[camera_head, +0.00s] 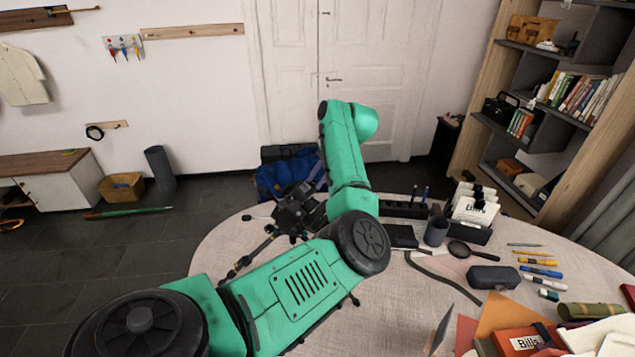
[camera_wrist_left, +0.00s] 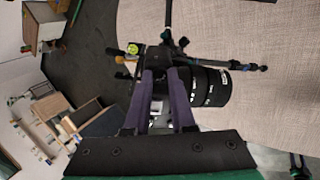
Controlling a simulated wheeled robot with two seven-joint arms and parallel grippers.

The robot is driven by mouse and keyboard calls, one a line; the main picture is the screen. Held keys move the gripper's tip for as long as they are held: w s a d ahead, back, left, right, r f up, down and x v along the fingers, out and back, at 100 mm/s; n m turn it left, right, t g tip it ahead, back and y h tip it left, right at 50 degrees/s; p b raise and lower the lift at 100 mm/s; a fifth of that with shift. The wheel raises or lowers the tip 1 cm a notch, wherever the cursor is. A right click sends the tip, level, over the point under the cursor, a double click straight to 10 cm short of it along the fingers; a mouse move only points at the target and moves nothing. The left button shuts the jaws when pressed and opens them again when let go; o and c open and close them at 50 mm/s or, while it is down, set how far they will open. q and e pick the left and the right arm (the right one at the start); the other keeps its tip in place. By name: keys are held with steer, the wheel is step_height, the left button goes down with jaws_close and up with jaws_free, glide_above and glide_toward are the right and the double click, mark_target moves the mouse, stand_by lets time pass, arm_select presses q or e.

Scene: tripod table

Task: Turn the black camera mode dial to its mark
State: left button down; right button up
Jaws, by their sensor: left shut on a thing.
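The black camera (camera_head: 297,212) sits on a tripod by the left edge of the round table, partly behind my green left arm. In the left wrist view the camera (camera_wrist_left: 154,57) shows its large black lens (camera_wrist_left: 208,87) pointing right. My left gripper (camera_wrist_left: 163,73) has its two purple fingers shut at the camera body, on the mode dial. The dial and its mark are hidden between and behind the fingertips. In the head view this gripper (camera_head: 314,187) is mostly covered by my arm. My right gripper is not in view.
The table (camera_head: 395,290) holds a magnifying glass (camera_head: 460,250), a dark cup (camera_head: 436,231), a dark case (camera_head: 493,277) and several pens to the right. A blue bag (camera_head: 275,178) lies behind the camera. A tripod leg (camera_wrist_left: 240,65) reaches across the wrist view.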

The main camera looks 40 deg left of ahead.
arm_select(q)
steer(key=n+b, duration=0.2)
steer(key=b, duration=0.1)
steer(key=shift+f+n+b, duration=0.2)
steer(key=shift+n+b, duration=0.1)
steer(key=shift+n, duration=0.1)
steer(key=shift+r+n+b, duration=0.2)
steer(key=shift+n+b, duration=0.75)
steer(key=shift+n, duration=0.05)
steer(key=shift+r, duration=0.1)
steer(key=c, duration=0.8)
jaws_free()
steer(key=shift+o, duration=0.2)
steer(key=shift+w, duration=0.15)
